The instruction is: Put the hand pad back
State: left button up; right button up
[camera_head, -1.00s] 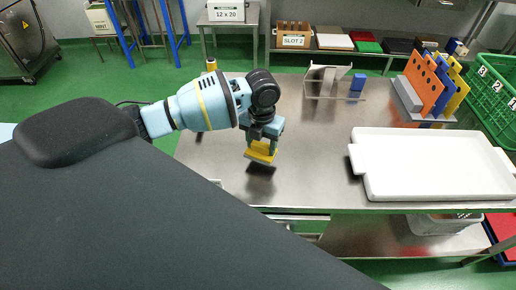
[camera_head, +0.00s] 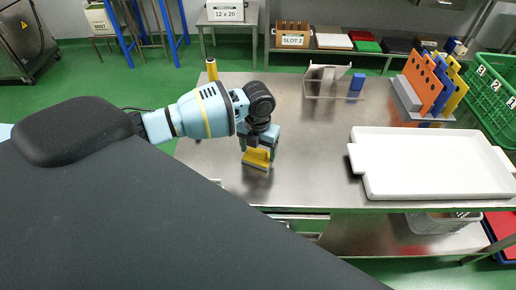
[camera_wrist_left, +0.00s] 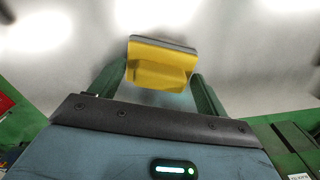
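The hand pad (camera_head: 257,158) has a yellow handle block and a thin grey base. It is low over the left part of the steel table (camera_head: 320,165), on or almost on its surface. My left gripper (camera_head: 259,146) points down with its fingers on either side of the yellow block. In the left wrist view the pad (camera_wrist_left: 160,66) sits, slightly tilted, between the green fingertips of the gripper (camera_wrist_left: 160,75), which appear to touch its ends. Whether the pad's base touches the table is hard to tell. My right gripper is out of view.
A large white tray (camera_head: 435,190) covers the right front of the table. A clear stand (camera_head: 318,90) and a blue block (camera_head: 357,82) stand at the back middle, and an orange, blue and yellow rack (camera_head: 425,88) at the back right.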

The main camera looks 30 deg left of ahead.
aim_at(258, 150)
pick_arm(q)
jog(key=shift+r, duration=0.1)
jog(key=shift+r, duration=0.3)
notch_tip(258, 150, up, 12)
jog(key=shift+f+p, duration=0.2)
jog(key=shift+p, duration=0.1)
jog(key=shift+f, duration=0.15)
